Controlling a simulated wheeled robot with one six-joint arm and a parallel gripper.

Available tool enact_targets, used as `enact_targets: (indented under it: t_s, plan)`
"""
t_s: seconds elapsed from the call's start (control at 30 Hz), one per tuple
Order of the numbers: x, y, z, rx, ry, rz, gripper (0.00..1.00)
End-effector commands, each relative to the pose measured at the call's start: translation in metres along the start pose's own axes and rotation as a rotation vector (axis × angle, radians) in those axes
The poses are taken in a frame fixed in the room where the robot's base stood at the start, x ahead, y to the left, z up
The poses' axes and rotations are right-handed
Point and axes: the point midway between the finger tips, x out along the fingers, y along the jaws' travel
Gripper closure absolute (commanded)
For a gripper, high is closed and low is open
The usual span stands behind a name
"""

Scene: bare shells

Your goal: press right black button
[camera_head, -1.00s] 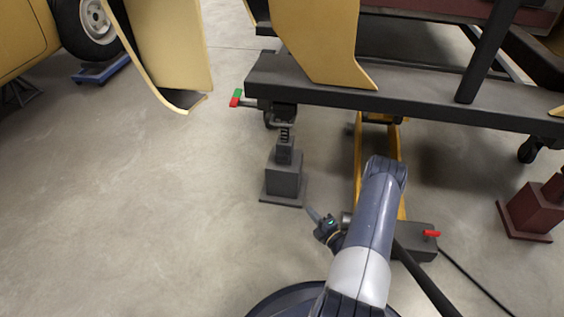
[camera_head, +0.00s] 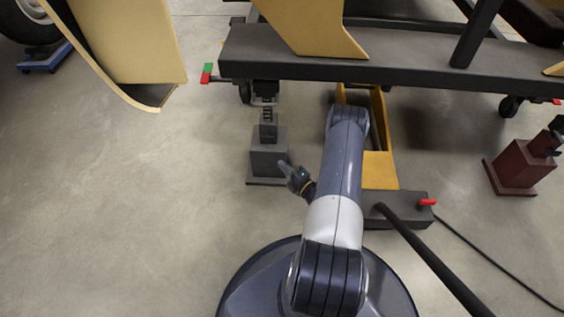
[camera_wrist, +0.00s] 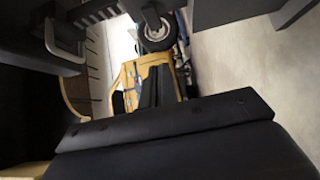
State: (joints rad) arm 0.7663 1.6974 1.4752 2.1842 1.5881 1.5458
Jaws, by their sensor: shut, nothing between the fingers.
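I cannot make out a black button for certain in either view. My gripper (camera_head: 283,166) shows small and dark in the head view, left of my arm. Its thin fingertips are together and empty. They point up and left and overlap the lower right part of a dark grey jack stand (camera_head: 264,158) in the picture. I cannot tell whether they touch it. In the wrist view a dark bar (camera_wrist: 160,118) crosses the lower part and carries small round dark spots. I cannot tell whether these are buttons or bolts.
A dark frame beam (camera_head: 400,80) with yellow panels (camera_head: 318,25) spans the top. A red and green handle (camera_head: 207,74) sticks out at its left end. A yellow floor jack (camera_head: 380,140), a red handle (camera_head: 427,201) and a dark red stand (camera_head: 522,165) lie right.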

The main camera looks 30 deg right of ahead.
Motion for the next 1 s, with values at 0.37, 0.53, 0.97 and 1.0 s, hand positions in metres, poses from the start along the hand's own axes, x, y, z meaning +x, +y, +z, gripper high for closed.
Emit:
enact_targets:
  t_s: [0.37, 0.53, 0.97, 1.0]
  plan:
    - [0.081, -0.003, -0.001, -0.003, 0.004, 0.003, 1.0]
    - [0.099, -0.003, 0.018, -0.002, 0.0, 0.003, 1.0]
    - [0.109, 0.0, 0.028, 0.0, 0.0, 0.001, 1.0]
    - [0.109, 0.0, 0.028, 0.0, 0.0, 0.001, 1.0]
